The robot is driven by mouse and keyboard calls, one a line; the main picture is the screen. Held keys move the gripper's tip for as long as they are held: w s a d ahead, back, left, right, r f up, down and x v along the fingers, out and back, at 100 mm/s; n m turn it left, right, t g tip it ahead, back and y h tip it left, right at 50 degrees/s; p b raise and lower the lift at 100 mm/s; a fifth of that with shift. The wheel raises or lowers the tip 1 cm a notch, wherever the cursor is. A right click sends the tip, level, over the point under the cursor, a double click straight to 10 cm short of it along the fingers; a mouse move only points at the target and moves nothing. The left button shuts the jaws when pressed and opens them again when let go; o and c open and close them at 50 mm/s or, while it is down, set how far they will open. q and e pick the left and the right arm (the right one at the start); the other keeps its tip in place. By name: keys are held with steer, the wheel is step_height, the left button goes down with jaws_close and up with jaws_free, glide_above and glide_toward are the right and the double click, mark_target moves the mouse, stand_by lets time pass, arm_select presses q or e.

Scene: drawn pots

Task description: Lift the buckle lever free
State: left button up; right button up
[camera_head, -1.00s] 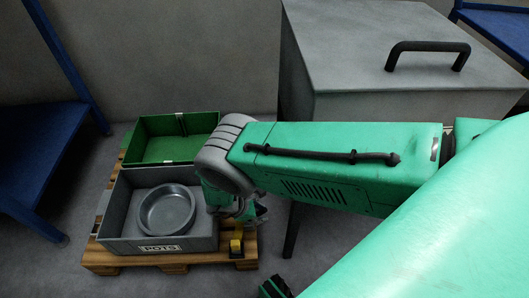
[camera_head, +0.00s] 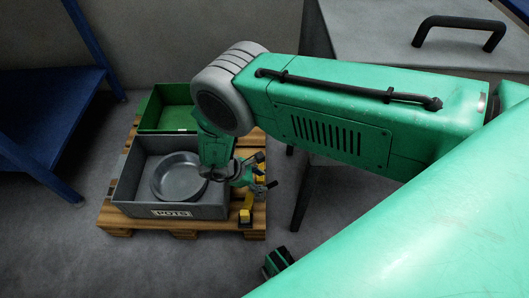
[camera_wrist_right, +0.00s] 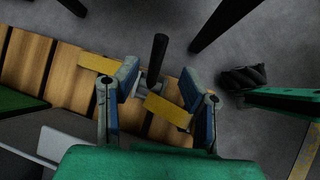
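The buckle lever (camera_wrist_right: 158,60) is a black rod standing up from a small metal buckle (camera_wrist_right: 150,88) on a yellow strap (camera_wrist_right: 168,110). In the right wrist view it stands between the spread blue-grey fingers of my right gripper (camera_wrist_right: 160,82), which is open. I cannot tell whether a finger touches it. In the head view my right gripper (camera_head: 258,180) is low beside the right edge of the grey pots crate (camera_head: 130,190), close to the yellow strap (camera_head: 246,214); the lever is hard to pick out there.
The grey crate holds a round metal pan (camera_head: 180,178) and stands on a wooden pallet (camera_head: 190,228). A green crate (camera_head: 150,108) is behind it. A blue rack (camera_head: 40,105) stands left, and a grey cabinet (camera_head: 390,40) with a black handle stands right.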

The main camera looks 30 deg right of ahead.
steer(key=c, duration=0.6)
steer(key=s+f+n+h, duration=0.1)
steer(key=s+n, duration=0.1)
steer(key=n, duration=0.2)
steer(key=s+d+f+n+t+h, duration=0.1)
steer(key=s+n+h, duration=0.1)
steer(key=s+n, duration=0.1)
steer(key=s+d+f+n+h+p, duration=0.1)
steer(key=s+f+n, duration=0.1)
steer(key=n, duration=0.2)
steer(key=shift+s+d+n+t, duration=0.2)
steer(key=shift+s+n+t, duration=0.1)
steer(key=shift+t, duration=0.1)
jaws_close()
steer(key=w+d+f+n+t+h+b, duration=0.15)
steer(key=d+f+n+t, duration=0.4)
steer(key=n, duration=0.75)
steer(key=shift+w+a+r+t, duration=0.35)
steer(key=shift+w+r, duration=0.05)
steer(key=shift+r, duration=0.25)
steer(key=shift+w+a+r+t, duration=0.35)
steer(key=shift+a+r, duration=0.05)
steer(key=shift+r, duration=0.3)
steer(key=shift+w+a+r+t, duration=0.35)
steer(key=shift+w+r, duration=0.05)
steer(key=shift+r, duration=0.25)
